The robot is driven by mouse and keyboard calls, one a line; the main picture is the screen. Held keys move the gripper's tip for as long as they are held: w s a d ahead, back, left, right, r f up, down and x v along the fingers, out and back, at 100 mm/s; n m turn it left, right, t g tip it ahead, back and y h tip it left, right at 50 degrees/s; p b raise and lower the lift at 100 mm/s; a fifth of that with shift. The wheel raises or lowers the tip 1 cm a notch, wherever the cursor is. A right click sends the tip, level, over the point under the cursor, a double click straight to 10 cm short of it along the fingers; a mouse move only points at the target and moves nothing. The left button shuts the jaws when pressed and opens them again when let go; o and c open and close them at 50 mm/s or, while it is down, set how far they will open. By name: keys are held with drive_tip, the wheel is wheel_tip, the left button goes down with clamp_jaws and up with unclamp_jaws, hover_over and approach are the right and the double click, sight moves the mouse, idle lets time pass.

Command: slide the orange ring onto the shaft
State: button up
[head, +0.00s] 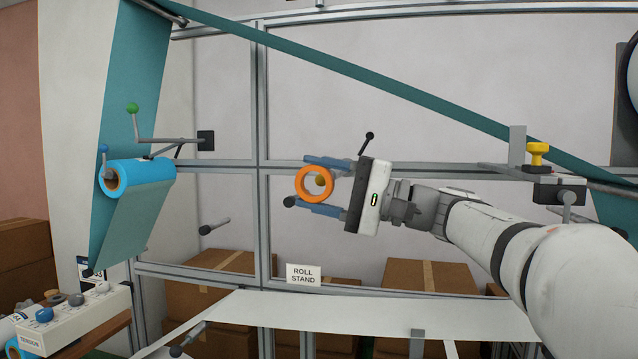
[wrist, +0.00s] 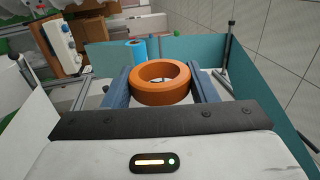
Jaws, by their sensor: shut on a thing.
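The orange ring (head: 300,187) is held upright between the two blue fingers of my gripper (head: 303,180), its hole facing the head camera. The wrist view also shows the ring (wrist: 160,98) between the fingers (wrist: 160,75). Several thin rods with knobbed ends show, including a black-tipped one (head: 289,202) by the lower finger and one at the left (head: 214,227). I cannot tell which is the shaft.
A blue roll (head: 155,172) with a teal web hangs at the left, with a green-knobbed lever (head: 132,108) above it. A teal band (head: 400,97) slants across the top. A metal frame (head: 262,130) stands behind. A white sheet (head: 380,317) lies below.

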sight(342, 174)
drive_tip(key=shift+w+d+p, duration=0.25)
drive_tip(key=shift+w+p, duration=0.1)
drive_tip(key=shift+w, duration=0.95)
drive_tip(key=shift+w+d+p, duration=0.25)
drive_tip(key=shift+w+p, duration=0.25)
drive_tip(key=shift+w, duration=0.75)
drive_tip(key=shift+w+d+p, duration=0.25)
drive_tip(key=shift+w+p, duration=0.25)
drive_tip(key=shift+w, duration=0.7)
drive_tip(key=shift+w+d+p, duration=0.25)
drive_tip(key=shift+w+p, duration=0.45)
drive_tip(key=shift+w, duration=0.55)
drive_tip(key=shift+w+d+p, duration=0.2)
drive_tip(key=shift+w+p, duration=0.45)
drive_tip(key=shift+w, duration=0.55)
drive_tip(key=shift+w+d+p, duration=0.25)
drive_tip(key=shift+w+p, duration=0.6)
drive_tip(key=shift+w, duration=0.4)
drive_tip(key=shift+w+d+p, duration=0.25)
drive_tip(key=shift+w+p, duration=0.55)
drive_tip(key=shift+w, duration=0.4)
